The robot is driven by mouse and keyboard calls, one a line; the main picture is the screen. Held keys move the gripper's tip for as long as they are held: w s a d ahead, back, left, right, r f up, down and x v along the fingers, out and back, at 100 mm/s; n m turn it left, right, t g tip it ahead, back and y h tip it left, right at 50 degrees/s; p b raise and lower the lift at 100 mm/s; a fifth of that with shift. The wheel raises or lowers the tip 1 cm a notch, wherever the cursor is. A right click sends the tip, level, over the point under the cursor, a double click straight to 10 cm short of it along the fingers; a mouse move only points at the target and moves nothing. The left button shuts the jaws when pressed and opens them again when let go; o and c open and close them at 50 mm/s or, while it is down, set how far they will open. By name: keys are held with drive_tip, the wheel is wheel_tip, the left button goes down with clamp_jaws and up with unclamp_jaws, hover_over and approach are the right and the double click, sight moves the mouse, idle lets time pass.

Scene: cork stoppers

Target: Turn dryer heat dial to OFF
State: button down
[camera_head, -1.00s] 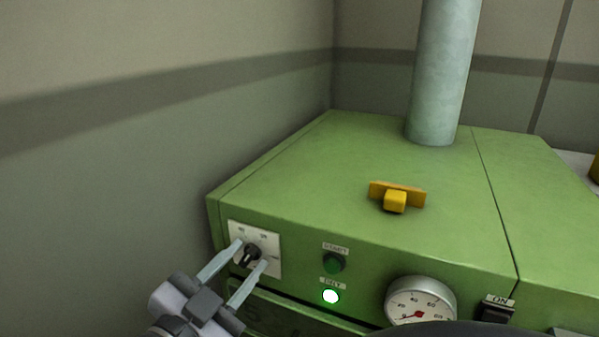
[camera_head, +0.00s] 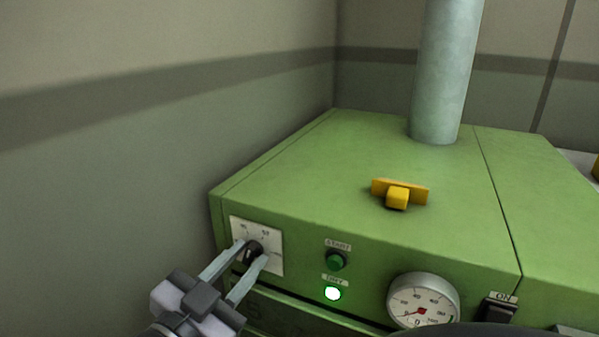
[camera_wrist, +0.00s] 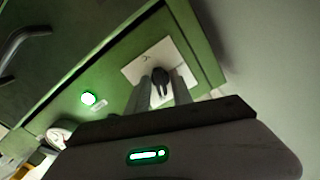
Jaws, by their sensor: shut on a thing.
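The dryer (camera_head: 300,180) is a green metal box. Its heat dial (camera_head: 253,253) is a small black knob on a white marked plate (camera_head: 270,237) at the left of the front face. My gripper (camera_head: 254,254) reaches the plate from the lower left, its two pale fingers shut on the knob from both sides. In the wrist view the knob (camera_wrist: 160,76) shows between the fingertips (camera_wrist: 160,82), in front of the plate (camera_wrist: 133,70). The plate's markings are too small and partly covered to read surely, so the dial's setting cannot be told.
Right of the plate are a green START button (camera_head: 336,261), a lit DRY lamp (camera_head: 333,293), a round gauge (camera_head: 423,301) and an ON switch (camera_head: 499,310). A yellow handle (camera_head: 398,194) and a grey pipe (camera_head: 445,75) stand on top. A wall (camera_head: 110,170) is close at left.

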drive_tip(key=n, duration=0.5)
drive_tip(key=shift+r, duration=0.1)
drive_tip(key=n+p, duration=0.2)
drive_tip(key=n, duration=0.4)
drive_tip(key=shift+d+r+n, duration=0.1)
drive_tip(key=shift+n, duration=0.3)
drive_tip(key=n+p, duration=0.4)
drive_tip(key=n, duration=0.1)
drive_tip(key=shift+r+p, duration=0.15)
drive_tip(key=shift+p, duration=0.15)
drive_tip(key=n+p, duration=0.4)
drive_tip(key=n, duration=0.1)
drive_tip(key=shift+n, duration=0.3)
drive_tip(key=c, duration=1.5)
unclamp_jaws()
drive_tip(key=shift+o, duration=0.3)
drive_tip(key=shift+f, duration=0.2)
